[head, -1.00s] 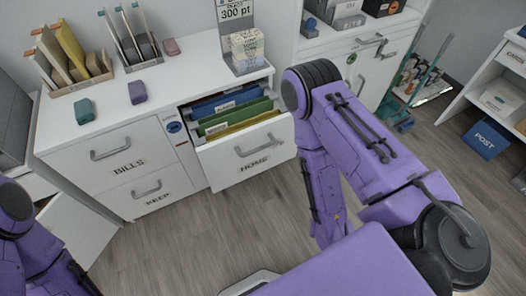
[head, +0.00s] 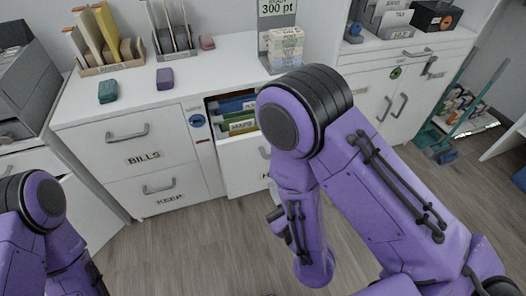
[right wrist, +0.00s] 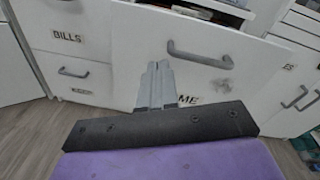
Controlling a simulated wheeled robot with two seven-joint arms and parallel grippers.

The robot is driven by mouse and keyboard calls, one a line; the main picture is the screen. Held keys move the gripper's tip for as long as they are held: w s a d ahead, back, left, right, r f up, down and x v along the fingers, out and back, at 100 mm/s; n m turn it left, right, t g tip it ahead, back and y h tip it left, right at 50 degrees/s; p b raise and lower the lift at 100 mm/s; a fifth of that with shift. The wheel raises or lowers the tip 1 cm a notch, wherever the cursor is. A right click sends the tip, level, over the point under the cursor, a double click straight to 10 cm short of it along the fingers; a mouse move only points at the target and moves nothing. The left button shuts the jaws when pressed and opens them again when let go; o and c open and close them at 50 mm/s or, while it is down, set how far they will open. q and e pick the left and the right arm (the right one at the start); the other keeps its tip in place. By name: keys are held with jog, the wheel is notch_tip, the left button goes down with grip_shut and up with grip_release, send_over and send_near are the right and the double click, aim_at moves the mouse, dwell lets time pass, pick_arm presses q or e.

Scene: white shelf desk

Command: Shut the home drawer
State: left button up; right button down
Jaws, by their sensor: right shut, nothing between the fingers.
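The home drawer (head: 238,172) is open in the head view, with green and blue hanging files (head: 240,122) showing inside. My right arm covers part of its front and label. In the right wrist view the drawer's white front (right wrist: 140,40) has a grey handle (right wrist: 200,56) and a label partly hidden, reading "ME". My right gripper (right wrist: 158,66) is shut and empty, pointing at this front below and left of the handle. I cannot tell whether the fingertips touch it. My left arm shows at the left of the head view, its gripper out of sight.
The bills drawer (head: 143,146) and keep drawer (head: 156,188) are shut, left of the home drawer. A cabinet (head: 385,95) stands to the right. Another open white drawer or door (head: 90,210) shows at lower left. The wooden floor in front is clear.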

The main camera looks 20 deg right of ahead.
jog(key=d+r+m+h, duration=0.1)
jog(key=m, duration=0.4)
jog(key=t+b, duration=0.1)
jog(key=b, duration=0.8)
send_near(263, 154)
jog(key=w+r, duration=0.2)
jog(key=w, duration=0.3)
jog(key=w+r, duration=0.1)
jog(key=w, duration=0.1)
jog(key=w+p, duration=0.1)
jog(key=w, duration=0.1)
jog(key=shift+a+r, duration=0.1)
jog(key=shift+r, duration=0.25)
jog(key=shift+w, duration=0.5)
